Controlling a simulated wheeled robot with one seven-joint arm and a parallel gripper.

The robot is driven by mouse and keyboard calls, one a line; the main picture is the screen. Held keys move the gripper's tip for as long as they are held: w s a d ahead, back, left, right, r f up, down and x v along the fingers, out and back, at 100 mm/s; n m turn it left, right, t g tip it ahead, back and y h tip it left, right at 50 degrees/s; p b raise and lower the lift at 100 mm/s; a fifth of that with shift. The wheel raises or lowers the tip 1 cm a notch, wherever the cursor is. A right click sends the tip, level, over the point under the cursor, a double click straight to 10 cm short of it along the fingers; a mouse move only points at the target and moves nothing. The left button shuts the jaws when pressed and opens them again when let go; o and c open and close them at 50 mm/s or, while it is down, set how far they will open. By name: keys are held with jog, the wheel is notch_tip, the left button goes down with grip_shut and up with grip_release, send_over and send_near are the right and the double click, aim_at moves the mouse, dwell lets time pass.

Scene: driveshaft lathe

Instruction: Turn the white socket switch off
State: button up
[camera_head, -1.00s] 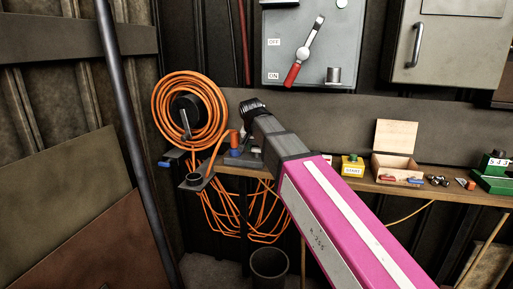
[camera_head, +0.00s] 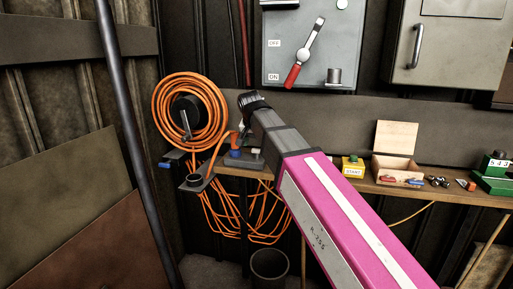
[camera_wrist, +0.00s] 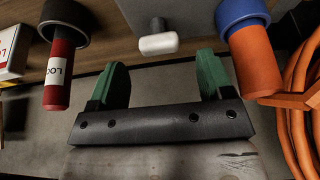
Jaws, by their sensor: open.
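In the wrist view, a white-tipped switch (camera_wrist: 158,44) sticks out from a grey box (camera_wrist: 160,12). My gripper (camera_wrist: 165,75) has two green fingers spread apart. The white tip shows between and just beyond them, and I see no contact. An orange plug with a blue collar (camera_wrist: 250,45) is right of the switch. In the head view, the orange plug (camera_head: 236,143) is at the left end of the shelf.
A red handle with a black collar (camera_wrist: 58,70) is left of the fingers in the wrist view. A coiled orange cable (camera_head: 165,105) hangs on the wall. A yellow start button box (camera_head: 352,168) and open wooden box (camera_head: 397,170) sit on the shelf. A grey lever panel (camera_head: 340,50) is above.

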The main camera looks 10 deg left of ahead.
jog(key=v, duration=0.7)
jog(key=shift+r, duration=0.25)
jog(key=shift+s, duration=0.15)
